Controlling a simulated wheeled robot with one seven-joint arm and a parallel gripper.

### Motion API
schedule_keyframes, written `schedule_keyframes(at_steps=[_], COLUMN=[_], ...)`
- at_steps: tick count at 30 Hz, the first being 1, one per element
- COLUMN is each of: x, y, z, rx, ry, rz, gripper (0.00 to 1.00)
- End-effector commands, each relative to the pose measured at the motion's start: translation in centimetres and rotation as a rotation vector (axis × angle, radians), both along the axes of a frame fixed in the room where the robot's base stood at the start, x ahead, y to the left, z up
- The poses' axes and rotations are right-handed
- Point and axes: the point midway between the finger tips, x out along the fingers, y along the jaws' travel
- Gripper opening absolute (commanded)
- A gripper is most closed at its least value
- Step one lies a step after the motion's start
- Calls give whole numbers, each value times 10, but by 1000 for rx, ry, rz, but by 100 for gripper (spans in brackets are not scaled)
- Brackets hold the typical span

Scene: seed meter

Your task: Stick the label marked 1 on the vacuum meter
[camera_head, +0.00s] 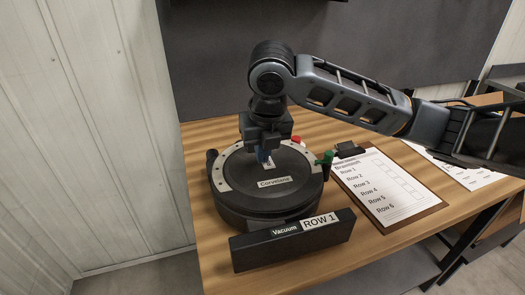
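The vacuum meter (250,207) is a round dark device on the wooden table, with a pale graduated ring and a plate reading "Corvelane" on its top. A black sign (293,240) reading "Vacuum" and "ROW 1" stands in front of it. A small white label (267,163) with a dark mark shows right at the tips. I cannot read the mark. I cannot tell whether the label is held or lies on the meter, as the gripper partly hides it.
A red knob (296,139) and a green-topped part (326,157) are at the meter's right edge. A clipboard (384,188) listing Row 1 to Row 6 lies to the right, with more paper (455,169) beyond. My arm reaches in from the right above them. A pale wall is at left.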

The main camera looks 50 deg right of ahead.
Motion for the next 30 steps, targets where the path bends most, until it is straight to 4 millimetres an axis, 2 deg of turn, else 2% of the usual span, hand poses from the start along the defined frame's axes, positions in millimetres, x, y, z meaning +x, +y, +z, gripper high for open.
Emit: schedule_keyframes(at_steps=[30], x=[0], y=[0], z=[-8], rx=[0], ry=[0], rz=[0], gripper=[0])
